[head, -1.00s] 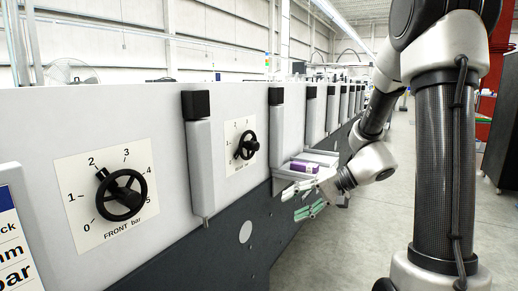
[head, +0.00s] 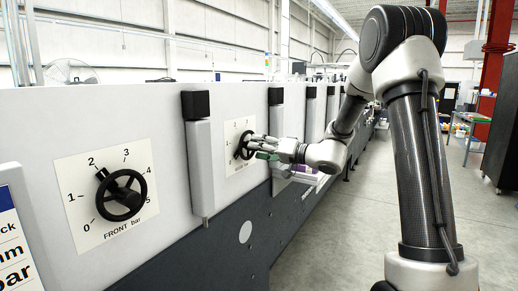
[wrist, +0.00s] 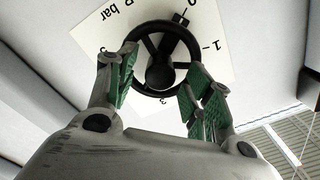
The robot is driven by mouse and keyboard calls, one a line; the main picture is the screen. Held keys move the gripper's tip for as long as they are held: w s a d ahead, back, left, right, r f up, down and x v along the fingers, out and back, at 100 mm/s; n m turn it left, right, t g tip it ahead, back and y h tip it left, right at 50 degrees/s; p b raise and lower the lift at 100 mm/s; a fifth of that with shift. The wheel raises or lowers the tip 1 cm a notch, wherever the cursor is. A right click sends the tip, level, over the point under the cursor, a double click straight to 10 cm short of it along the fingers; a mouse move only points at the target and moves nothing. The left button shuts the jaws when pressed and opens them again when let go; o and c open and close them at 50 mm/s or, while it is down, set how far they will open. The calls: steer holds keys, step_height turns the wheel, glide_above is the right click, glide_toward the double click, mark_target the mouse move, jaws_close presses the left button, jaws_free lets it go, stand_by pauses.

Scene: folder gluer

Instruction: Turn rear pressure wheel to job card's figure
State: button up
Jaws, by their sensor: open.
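The rear pressure wheel (head: 243,147) is a black spoked handwheel on a white dial plate, partly hidden by my gripper in the head view.
The front pressure wheel (head: 121,194), marked FRONT bar, is on the near panel. A grey upright with a black cap (head: 200,150) sticks out between the two dials. A purple-and-white carton stack (head: 305,174) lies below my gripper.

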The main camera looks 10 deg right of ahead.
steer(key=shift+w+a, duration=0.2)
steer(key=shift+w, duration=0.05)
steer(key=c, duration=1)
